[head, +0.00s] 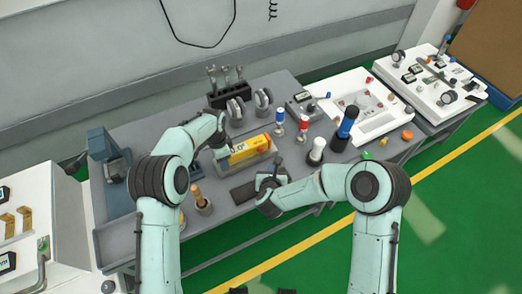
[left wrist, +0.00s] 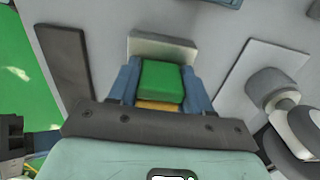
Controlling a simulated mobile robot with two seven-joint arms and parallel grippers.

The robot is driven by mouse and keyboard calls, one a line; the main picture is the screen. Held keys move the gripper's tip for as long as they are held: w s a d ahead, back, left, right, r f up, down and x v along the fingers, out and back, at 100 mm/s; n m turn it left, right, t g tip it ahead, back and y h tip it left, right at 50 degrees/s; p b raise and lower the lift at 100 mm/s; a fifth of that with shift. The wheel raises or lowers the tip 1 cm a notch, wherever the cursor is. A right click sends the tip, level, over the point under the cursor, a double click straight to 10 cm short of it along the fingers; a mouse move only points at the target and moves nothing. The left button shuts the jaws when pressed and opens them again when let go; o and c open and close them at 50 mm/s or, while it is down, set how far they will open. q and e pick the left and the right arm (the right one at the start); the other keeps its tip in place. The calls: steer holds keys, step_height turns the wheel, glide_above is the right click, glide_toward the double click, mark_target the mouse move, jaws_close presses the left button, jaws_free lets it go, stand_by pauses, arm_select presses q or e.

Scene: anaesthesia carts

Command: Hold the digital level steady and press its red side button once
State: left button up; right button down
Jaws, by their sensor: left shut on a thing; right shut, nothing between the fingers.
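My left gripper (head: 222,152) is at the level's left end. In the left wrist view its blue fingers (left wrist: 160,85) are shut on a green-topped block with yellow beneath, which I take as the level's end (left wrist: 162,82). My right gripper (head: 270,183) is shut and empty, in front of the level and apart from it.
A dark flat pad (head: 243,191) lies in front of the level. A black-and-white cylinder (head: 316,151) and a blue-and-black one (head: 345,128) stand to the right. A black rack (head: 229,88) and grey wheels stand behind. A blue-grey vice (head: 106,150) is at the left.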

arm_select(q)
steer(key=o, duration=1.3)
steer(key=shift+r, duration=0.1)
